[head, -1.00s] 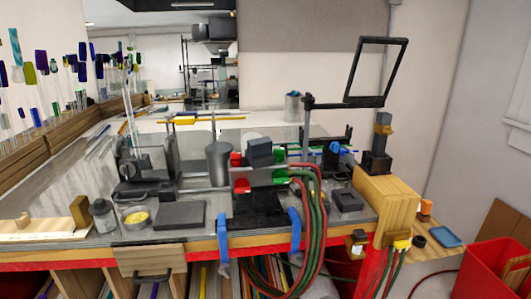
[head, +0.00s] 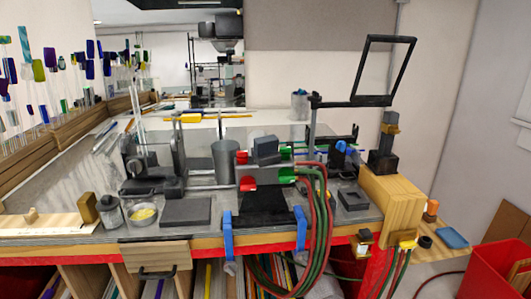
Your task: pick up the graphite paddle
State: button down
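No graphite paddle can be made out for certain in the head view. A flat dark grey square slab (head: 186,212) lies on the bench top, left of centre, with no handle visible on it. A dark sloped plate (head: 264,208) sits at the front middle of the bench, below the torch with red and green knobs (head: 247,184). A small dark block with a hollow (head: 353,199) lies to the right of the hoses. My gripper is not in view, so its place and state do not show.
The workbench (head: 60,241) is crowded. A grey cup (head: 226,160), a glass jar (head: 109,212) and a dish with yellow contents (head: 140,215) stand on it. Red and green hoses (head: 318,220) hang over the front edge. A black frame (head: 384,70) rises at right.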

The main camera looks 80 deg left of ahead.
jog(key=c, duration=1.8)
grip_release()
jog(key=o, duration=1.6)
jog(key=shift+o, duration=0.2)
